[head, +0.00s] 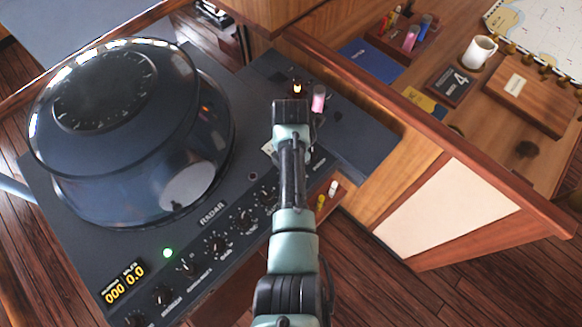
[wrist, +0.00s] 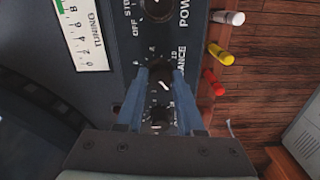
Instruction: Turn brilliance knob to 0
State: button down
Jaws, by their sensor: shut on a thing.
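In the wrist view, the brilliance knob (wrist: 160,73) is a small dark round knob with a white pointer line, on the black radar panel (wrist: 115,85). Its label, partly hidden, and the 10 mark show to its right. The pointer slants down and to the right in the picture. My gripper (wrist: 161,75) has its two blue fingers on either side of the knob and is shut on it. In the head view my arm covers this knob and my fingertips cannot be made out.
A similar knob (wrist: 160,115) sits just below, between my fingers. The power knob (wrist: 157,8) is above, and the tuning meter (wrist: 82,33) is at upper left. White, yellow and red markers (wrist: 219,53) line the panel's right edge. The radar dome (head: 130,130) stands left of my arm.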

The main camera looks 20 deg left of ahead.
jog(key=shift+a+r+n, duration=0.1)
jog(key=shift+n, duration=0.4)
jog(key=c, duration=0.5)
grip_release()
notch_tip(320, 180, up, 13)
jog(key=shift+b, duration=0.85)
